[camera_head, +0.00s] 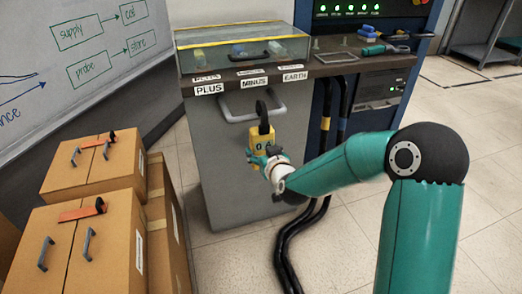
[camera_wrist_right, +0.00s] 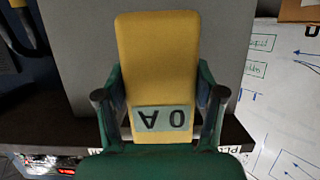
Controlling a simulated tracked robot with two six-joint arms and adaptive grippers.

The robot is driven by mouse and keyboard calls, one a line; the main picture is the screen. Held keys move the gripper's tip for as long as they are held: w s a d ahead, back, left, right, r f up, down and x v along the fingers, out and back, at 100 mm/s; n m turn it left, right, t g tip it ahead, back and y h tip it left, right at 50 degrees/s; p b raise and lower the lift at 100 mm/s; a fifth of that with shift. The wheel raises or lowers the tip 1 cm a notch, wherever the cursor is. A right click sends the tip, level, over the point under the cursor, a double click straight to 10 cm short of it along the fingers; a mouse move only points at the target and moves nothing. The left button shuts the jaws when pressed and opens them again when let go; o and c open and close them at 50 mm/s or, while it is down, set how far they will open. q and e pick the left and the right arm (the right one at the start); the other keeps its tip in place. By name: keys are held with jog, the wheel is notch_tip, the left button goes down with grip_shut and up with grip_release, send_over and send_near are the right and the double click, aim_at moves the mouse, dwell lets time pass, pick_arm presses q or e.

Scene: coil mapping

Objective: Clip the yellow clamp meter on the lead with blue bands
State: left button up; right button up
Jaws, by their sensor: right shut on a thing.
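The yellow clamp meter (camera_head: 258,146) is held upright in front of the grey cabinet, its black jaw (camera_head: 264,112) at the top. My right gripper (camera_head: 263,161) is shut on its body. In the right wrist view the meter (camera_wrist_right: 158,60) sits between both fingers (camera_wrist_right: 160,105), its display upside down and reading 0 A. Two black leads hang right of the meter, apart from it. The left one (camera_head: 325,145) has a yellow band. The right one (camera_head: 343,125) hangs before the blue rack; its band colour is too small to tell. My left gripper is out of view.
The grey cabinet (camera_head: 225,165) has a handle and labels PLUS, MINUS and EARTH under a glass-covered top. Tools lie on the dark counter (camera_head: 395,58). Cardboard boxes (camera_head: 95,165) stand at left. My right arm crosses the front of the leads' lower part.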

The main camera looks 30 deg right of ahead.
jog(key=shift+s+a+b, duration=0.25)
jog(key=shift+s+b, duration=0.05)
jog(key=shift+s, duration=0.7)
jog(key=shift+s+a+b, duration=0.2)
jog(key=shift+s+b, duration=0.05)
jog(key=shift+s, duration=0.7)
